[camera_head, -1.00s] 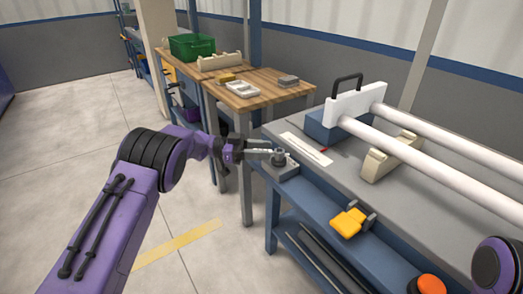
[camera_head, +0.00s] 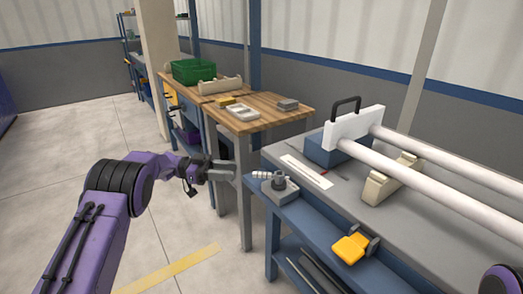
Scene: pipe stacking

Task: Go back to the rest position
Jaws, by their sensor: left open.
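My left gripper (camera_head: 234,171) is open and empty. It is out in the air left of the grey workbench (camera_head: 312,205), with its fingers pointing right toward the bench corner. A small dark round fitting (camera_head: 279,182) on a grey block sits at that corner, with a light metallic piece (camera_head: 262,175) sticking out to its left. The gripper is apart from both. Two white pipes, a far one (camera_head: 450,162) and a near one (camera_head: 420,187), run right from a white plate (camera_head: 352,126) with a black handle. My right gripper is out of view; only part of my right arm shows at the lower right.
A beige notched support (camera_head: 390,181) is under the pipes. A yellow part (camera_head: 351,247) is on the bench's front side. A wooden table (camera_head: 262,117) with small parts and a green crate (camera_head: 193,71) stand behind. The floor (camera_head: 50,170) at left is clear.

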